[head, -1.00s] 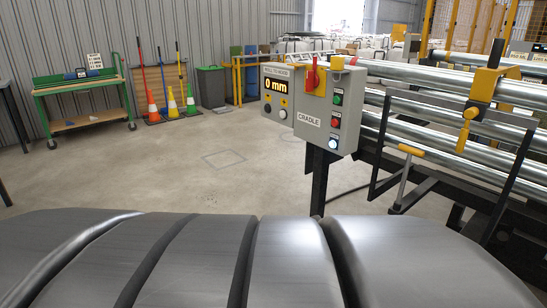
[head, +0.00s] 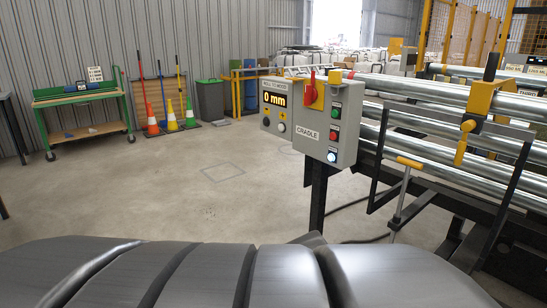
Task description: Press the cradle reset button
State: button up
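The grey cradle control box (head: 310,125) stands on a black post right of centre in the head view. Its right-hand face carries a green button (head: 336,110), a red button (head: 334,132) and a lit white-blue button (head: 331,156), one above another. Their small labels are too blurred to read, so I cannot tell which is reset. A red rotary switch (head: 309,86) on a yellow plate sits at the box's upper corner. My gripper is not in view.
Steel rollers (head: 440,125) on a black frame, with a yellow-handled lever (head: 409,163), stand right of the box. A green trolley (head: 82,108), cones (head: 171,117) and a grey bin (head: 209,99) stand at the back left. The concrete floor (head: 130,190) between is open.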

grip_shut()
dwell(1.5)
